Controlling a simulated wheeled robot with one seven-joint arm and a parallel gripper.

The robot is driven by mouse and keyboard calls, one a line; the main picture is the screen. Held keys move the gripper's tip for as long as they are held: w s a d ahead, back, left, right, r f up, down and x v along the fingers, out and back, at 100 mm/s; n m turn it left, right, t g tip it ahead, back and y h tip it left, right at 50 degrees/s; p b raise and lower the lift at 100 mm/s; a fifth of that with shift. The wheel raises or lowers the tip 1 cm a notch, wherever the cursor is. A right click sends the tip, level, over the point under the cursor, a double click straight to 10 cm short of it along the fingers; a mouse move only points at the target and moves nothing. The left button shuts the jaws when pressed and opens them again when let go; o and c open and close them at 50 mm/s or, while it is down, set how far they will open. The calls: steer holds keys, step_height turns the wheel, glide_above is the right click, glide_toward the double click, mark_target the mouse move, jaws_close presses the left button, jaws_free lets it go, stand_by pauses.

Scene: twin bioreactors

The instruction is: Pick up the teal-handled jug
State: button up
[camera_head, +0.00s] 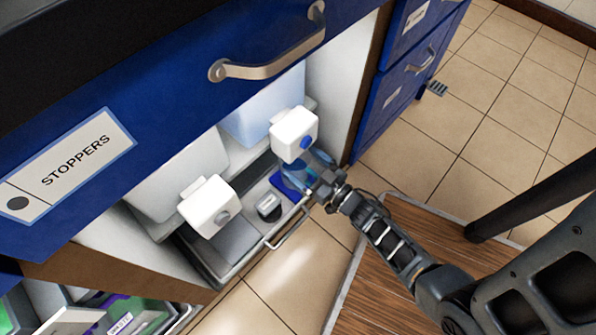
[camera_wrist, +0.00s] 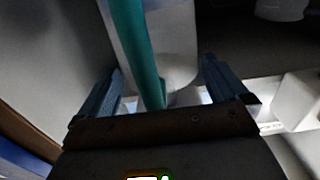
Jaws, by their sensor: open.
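My gripper (camera_head: 316,176) reaches into the open cabinet below the stoppers drawer, in front of the right-hand bioreactor. In the wrist view my gripper (camera_wrist: 163,84) is open, with one finger on each side of the teal handle (camera_wrist: 140,45). The handle runs down between the fingers, left of the middle, and no finger visibly closes on it. The pale jug body (camera_wrist: 178,45) is just beyond the handle. In the head view I cannot clearly make out the jug; my gripper and wrist cover that spot.
Two bioreactors with white heads, left (camera_head: 209,206) and right (camera_head: 294,134), stand on a tray with a wire handle (camera_head: 288,226). The stoppers drawer (camera_head: 150,120) overhangs them. A blue drawer unit (camera_head: 392,92) stands to the right. Tiled floor (camera_head: 480,110) is open beyond.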

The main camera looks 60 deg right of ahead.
steer(key=shift+c, duration=0.5)
steer(key=c, duration=1.3)
steer(key=shift+r, duration=0.1)
